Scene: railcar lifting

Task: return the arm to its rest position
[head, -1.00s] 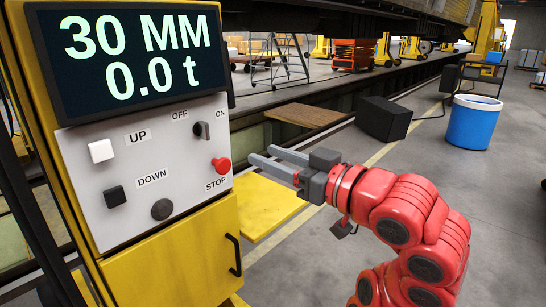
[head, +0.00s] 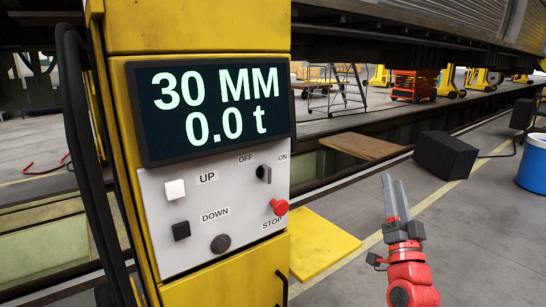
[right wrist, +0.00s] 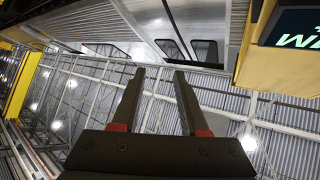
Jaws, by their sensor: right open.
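My right gripper (head: 396,200) points upward to the right of the yellow control cabinet (head: 205,28), apart from it. In the right wrist view its fingers (right wrist: 160,82) are spread with nothing between them. The cabinet's panel (head: 237,195) has a white UP button, a black DOWN button, a round dark knob, an OFF/ON switch and a red STOP button (head: 279,207). The display (head: 211,107) reads 30 MM and 0.0 t. A corner of the cabinet also shows in the right wrist view (right wrist: 247,60). My left gripper is not in view.
A yellow plate (head: 320,245) lies low beside the cabinet. A black box (head: 446,155) and a blue bin (head: 533,162) stand on the floor at right. A railcar (head: 430,22) spans the top. Open grey floor (head: 480,235) lies at lower right.

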